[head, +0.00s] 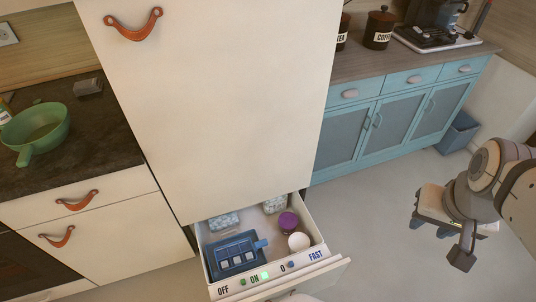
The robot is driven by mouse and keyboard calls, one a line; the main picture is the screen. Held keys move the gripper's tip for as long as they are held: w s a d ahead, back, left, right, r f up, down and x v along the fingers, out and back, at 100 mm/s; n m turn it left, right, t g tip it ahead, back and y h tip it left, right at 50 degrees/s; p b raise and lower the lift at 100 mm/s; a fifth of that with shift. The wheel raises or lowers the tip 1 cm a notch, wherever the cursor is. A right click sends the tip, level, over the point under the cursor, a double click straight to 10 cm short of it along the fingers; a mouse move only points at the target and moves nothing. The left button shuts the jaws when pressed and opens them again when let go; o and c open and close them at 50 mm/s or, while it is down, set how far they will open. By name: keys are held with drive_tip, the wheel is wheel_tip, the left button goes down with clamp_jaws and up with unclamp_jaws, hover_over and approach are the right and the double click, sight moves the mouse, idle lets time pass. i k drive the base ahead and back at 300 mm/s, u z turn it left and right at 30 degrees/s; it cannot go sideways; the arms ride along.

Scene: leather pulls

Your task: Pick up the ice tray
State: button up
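The ice tray (236,256) is blue with several pale square cells showing and a tab on its right side. It sits in the left front part of the pulled-out freezer drawer (319,257) in the head view. My gripper (446,228) is out to the right over the floor, well apart from the drawer and the tray. Its fingers point down and away from view, so their opening is unclear. Nothing is seen held in it.
The drawer also holds a purple-lidded jar (288,222), a white round tub (299,241) and frosty packs (224,222). The tall white fridge door (215,110) rises behind it. Blue cabinets (395,125) stand at right. Floor (375,245) between drawer and gripper is clear.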

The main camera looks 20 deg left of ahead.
sight(228, 251)
drive_tip(key=u, duration=1.45)
drive_tip(key=k, duration=0.6)
drive_tip(key=i, duration=0.6)
drive_tip(key=u, duration=0.05)
